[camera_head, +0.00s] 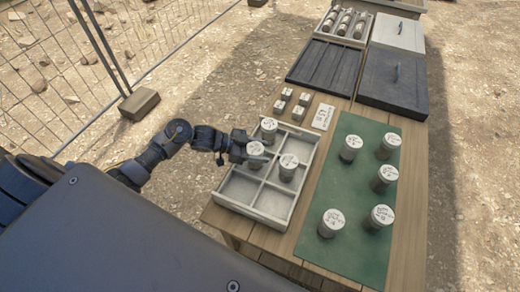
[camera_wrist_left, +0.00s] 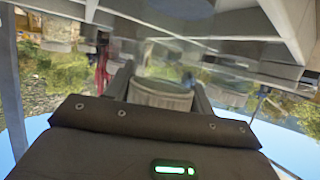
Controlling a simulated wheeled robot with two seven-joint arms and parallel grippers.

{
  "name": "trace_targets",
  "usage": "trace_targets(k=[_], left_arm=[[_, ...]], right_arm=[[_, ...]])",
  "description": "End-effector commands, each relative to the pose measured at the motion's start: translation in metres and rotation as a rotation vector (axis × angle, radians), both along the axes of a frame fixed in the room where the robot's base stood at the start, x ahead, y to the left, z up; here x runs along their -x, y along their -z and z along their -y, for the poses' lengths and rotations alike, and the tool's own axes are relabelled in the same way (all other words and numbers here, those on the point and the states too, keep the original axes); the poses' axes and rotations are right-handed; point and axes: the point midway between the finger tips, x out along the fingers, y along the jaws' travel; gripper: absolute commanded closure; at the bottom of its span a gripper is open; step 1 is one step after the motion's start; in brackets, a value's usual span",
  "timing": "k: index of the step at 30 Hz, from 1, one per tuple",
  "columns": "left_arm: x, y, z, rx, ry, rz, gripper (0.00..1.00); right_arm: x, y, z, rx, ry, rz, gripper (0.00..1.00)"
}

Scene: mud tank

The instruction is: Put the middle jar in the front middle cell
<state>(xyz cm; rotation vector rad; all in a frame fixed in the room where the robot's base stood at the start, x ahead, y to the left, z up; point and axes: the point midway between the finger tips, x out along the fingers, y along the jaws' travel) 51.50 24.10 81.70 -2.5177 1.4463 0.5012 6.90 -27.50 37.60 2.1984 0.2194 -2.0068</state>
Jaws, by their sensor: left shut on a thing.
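The pale grey divided tray (camera_head: 283,222) stands at the left side of the wooden table. My left gripper (camera_head: 243,150) reaches in from the left and is shut on a jar (camera_head: 255,158) with a white written lid. That jar is at the tray's left side; whether it touches the cell floor I cannot tell. In the left wrist view the held jar (camera_wrist_left: 160,95) shows between the fingers. One jar (camera_head: 269,127) stands in the tray's far cell and another jar (camera_head: 288,165) at its right side. The near cells look empty. My right gripper is not in view.
Several similar jars (camera_head: 350,147) stand on a green mat (camera_head: 345,190) right of the tray. Small blocks (camera_head: 286,94) and a white label card (camera_head: 323,117) lie beyond the tray. Dark trays (camera_head: 325,66) and boxes stand farther back. A wire fence is at left.

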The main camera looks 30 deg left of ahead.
Motion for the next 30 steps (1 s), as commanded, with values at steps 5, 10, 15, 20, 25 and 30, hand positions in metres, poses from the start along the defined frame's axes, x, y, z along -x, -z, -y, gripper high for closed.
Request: trace_targets(k=[5,10,15,20,25,30], left_arm=[[0.000,0.001,0.000,0.000,-0.001,0.002,0.78],[0.000,0.002,0.000,0.000,0.000,0.000,0.31],[0.000,0.002,0.000,0.000,0.000,0.000,0.25],[0.000,0.001,0.000,0.000,0.000,0.000,0.25],[0.006,-0.004,-0.012,-0.003,-0.001,0.001,0.25],[0.023,-0.016,-0.040,-0.006,0.000,0.000,0.25]], right_arm=[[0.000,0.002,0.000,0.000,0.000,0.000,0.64],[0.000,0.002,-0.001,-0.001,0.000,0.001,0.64],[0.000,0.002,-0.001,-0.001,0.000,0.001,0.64],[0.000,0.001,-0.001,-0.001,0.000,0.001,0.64],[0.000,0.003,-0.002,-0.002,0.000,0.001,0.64],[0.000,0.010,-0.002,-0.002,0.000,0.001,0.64]])
